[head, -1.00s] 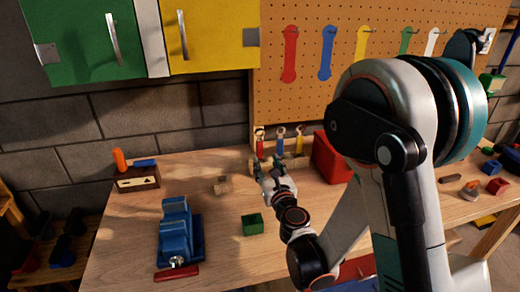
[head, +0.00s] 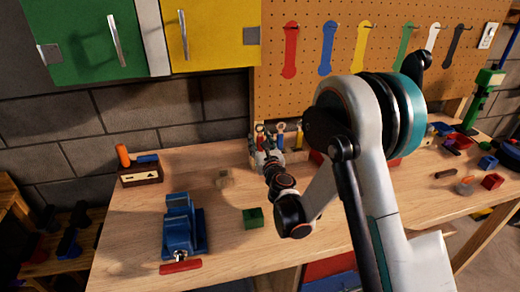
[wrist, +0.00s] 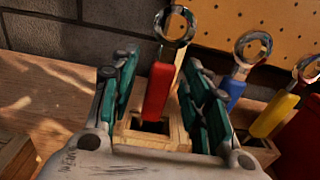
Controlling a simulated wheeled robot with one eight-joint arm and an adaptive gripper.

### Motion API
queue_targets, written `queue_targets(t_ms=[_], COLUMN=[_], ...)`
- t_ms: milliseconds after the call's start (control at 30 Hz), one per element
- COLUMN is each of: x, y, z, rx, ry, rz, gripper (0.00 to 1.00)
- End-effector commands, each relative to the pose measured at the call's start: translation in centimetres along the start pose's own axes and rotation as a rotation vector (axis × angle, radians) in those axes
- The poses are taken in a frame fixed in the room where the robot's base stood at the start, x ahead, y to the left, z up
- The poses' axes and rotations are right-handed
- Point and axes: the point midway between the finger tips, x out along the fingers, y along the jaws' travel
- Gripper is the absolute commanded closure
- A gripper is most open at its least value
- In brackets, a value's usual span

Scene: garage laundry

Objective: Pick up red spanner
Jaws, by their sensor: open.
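The red spanner (wrist: 160,90) stands upright in a small wooden holder (wrist: 150,138), with its metal ring end up. In the head view the red spanner (head: 259,138) is small and partly hidden behind my gripper (head: 264,156). My gripper (wrist: 163,80) is open in the wrist view, one teal finger on each side of the red spanner. The gaps look narrow, and I cannot tell whether either finger touches it. A blue spanner (wrist: 236,82) and a yellow spanner (wrist: 274,114) stand to the right.
A blue vise (head: 180,228) with a red handle and a green box (head: 253,218) are on the workbench (head: 120,240). A red box sits to the right of the spanners, mostly behind my arm. The pegboard (head: 390,70) with coloured spanner shapes rises close behind.

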Motion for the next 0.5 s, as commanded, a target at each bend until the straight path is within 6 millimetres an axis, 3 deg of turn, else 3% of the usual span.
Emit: queue_targets(t_ms=[367, 500], x=[0.73, 0.72], y=[-0.02, -0.02], z=[0.08, 0.08], rx=[0.0, 0.0], ry=[0.0, 0.0], rz=[0.0, 0.0], gripper=[0.57, 0.86])
